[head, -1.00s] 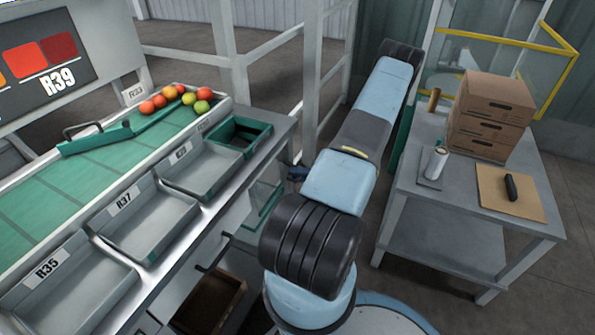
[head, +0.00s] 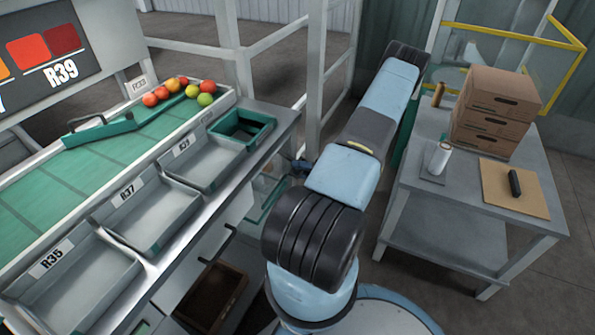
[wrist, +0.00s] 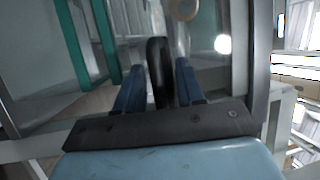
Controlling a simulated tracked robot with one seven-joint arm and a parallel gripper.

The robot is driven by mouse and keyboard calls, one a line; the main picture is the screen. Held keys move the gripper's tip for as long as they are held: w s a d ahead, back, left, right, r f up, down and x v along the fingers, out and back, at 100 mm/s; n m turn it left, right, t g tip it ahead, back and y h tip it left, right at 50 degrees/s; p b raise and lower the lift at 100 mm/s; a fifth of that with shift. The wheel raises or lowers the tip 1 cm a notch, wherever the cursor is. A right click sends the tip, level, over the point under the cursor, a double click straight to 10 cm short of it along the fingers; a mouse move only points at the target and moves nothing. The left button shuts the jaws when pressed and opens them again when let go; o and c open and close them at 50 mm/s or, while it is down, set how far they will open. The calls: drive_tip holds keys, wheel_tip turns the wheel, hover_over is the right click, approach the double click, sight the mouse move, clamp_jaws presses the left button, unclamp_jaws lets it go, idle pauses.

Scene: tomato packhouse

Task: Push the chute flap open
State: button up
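My gripper (wrist: 160,80) shows two blue fingers standing apart in the wrist view. A black curved bar (wrist: 158,65), like a handle, shows between them; I cannot tell whether it touches either finger. In the head view my gripper (head: 301,167) is a small dark shape beside the line's lower side, mostly hidden by my arm. A clear panel with a green edge (head: 262,203) is below the green bin, left of my gripper. It may be the chute flap, but I cannot tell for sure. Green bars (wrist: 76,45) stand at upper left in the wrist view.
Grey trays (head: 150,215) and a dark green bin (head: 241,132) line the green belt (head: 60,190), which carries several tomatoes (head: 182,88). A brown drawer (head: 212,297) is below. A grey table (head: 440,215) with cardboard boxes (head: 497,108) stands right. Railings (head: 290,50) are behind.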

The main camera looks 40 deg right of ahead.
drive_tip(key=shift+s+d, duration=0.1)
drive_tip(key=v, duration=1.3)
drive_tip(key=shift+s+d+f, duration=0.15)
drive_tip(key=shift+d+f, duration=0.05)
